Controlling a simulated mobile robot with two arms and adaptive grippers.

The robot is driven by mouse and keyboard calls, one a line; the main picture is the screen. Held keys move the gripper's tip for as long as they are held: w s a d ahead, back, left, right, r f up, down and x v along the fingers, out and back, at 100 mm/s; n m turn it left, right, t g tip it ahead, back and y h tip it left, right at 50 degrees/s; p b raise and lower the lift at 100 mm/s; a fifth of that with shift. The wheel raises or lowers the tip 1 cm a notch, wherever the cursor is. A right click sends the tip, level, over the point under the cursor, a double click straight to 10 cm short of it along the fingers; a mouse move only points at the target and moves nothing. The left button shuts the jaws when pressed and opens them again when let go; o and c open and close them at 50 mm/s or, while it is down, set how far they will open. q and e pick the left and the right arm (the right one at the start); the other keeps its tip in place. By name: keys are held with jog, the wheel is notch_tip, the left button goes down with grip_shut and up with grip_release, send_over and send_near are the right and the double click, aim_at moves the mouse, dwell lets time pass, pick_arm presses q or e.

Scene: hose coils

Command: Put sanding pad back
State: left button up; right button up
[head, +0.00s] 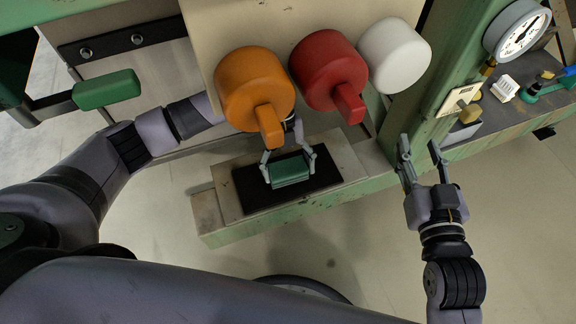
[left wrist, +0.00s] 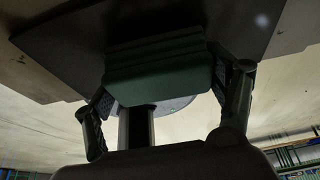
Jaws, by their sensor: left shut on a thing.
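The sanding pad is a green block (head: 290,170) at the middle of the head view. My left gripper (head: 289,165) is shut on it, with one finger at each end. The pad is over a dark rectangular mat (head: 250,195) on a beige ledge; whether it touches the mat I cannot tell. In the left wrist view the block (left wrist: 158,72) shows dark green between the two fingers (left wrist: 165,90), against the dark mat (left wrist: 65,50). My right gripper (head: 421,148) is open and empty at the right, beside the green post.
Orange (head: 250,85), red (head: 326,68) and white (head: 395,55) knobs stick out above the ledge, close over my left gripper. A green handle (head: 107,90) is at the left. A gauge (head: 518,32) and small items on a dark shelf are at the right.

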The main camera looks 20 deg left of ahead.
pick_arm(q)
jog(key=shift+f, duration=0.1)
dwell(0.3)
jog(key=o, duration=1.1)
jog(key=shift+c, duration=0.2)
